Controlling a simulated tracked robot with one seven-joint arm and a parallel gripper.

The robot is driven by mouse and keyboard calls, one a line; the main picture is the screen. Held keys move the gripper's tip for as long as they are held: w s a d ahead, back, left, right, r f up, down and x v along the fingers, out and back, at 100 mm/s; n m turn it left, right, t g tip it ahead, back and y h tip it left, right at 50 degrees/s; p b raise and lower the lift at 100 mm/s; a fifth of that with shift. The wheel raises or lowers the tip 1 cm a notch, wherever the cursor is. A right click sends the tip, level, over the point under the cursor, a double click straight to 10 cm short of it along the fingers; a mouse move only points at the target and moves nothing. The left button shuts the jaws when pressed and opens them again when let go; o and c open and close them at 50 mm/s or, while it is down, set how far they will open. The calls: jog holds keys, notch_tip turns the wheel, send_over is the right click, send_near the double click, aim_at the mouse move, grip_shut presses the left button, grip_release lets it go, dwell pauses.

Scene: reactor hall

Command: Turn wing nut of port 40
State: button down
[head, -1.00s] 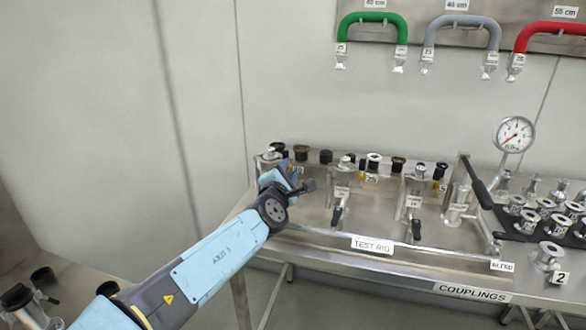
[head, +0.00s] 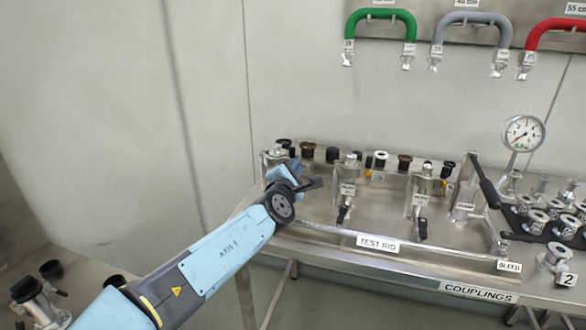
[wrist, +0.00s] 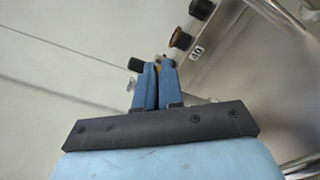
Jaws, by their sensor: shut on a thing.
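My gripper (wrist: 158,68) is in the middle of the wrist view, its two blue fingers closed together at the tips. A small yellow piece, the wing nut (wrist: 158,63), shows between the fingertips; most of it is hidden by them. A black cap (wrist: 135,65) is just left of the fingertips. A small label (wrist: 197,51) right of them seems to read 40, beside a brown-topped port. In the head view my gripper (head: 286,171) is at the left end of the test rig (head: 330,232), and my own wrist hides the grasped piece.
A metal fitting (head: 271,159) stands just left of my gripper. A row of capped ports, including a brown one (head: 405,161), runs along the rig's back. Valve handles (head: 343,213) stick out in front. A gauge (head: 523,133) and couplings are at the right.

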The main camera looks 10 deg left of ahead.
jog(key=shift+a+f+m, duration=0.15)
jog(key=shift+f+m, duration=0.4)
jog(key=shift+m, duration=2.9)
jog(key=shift+a+f+m, duration=0.15)
jog(key=shift+f+m, duration=0.4)
jog(key=shift+m, duration=2.95)
jog(key=shift+a+f+m, duration=0.15)
jog(key=shift+f+m, duration=0.4)
jog(key=shift+m, duration=2.9)
jog(key=c, duration=1.3)
grip_release()
jog(key=shift+r, duration=0.1)
jog(key=shift+o, duration=0.2)
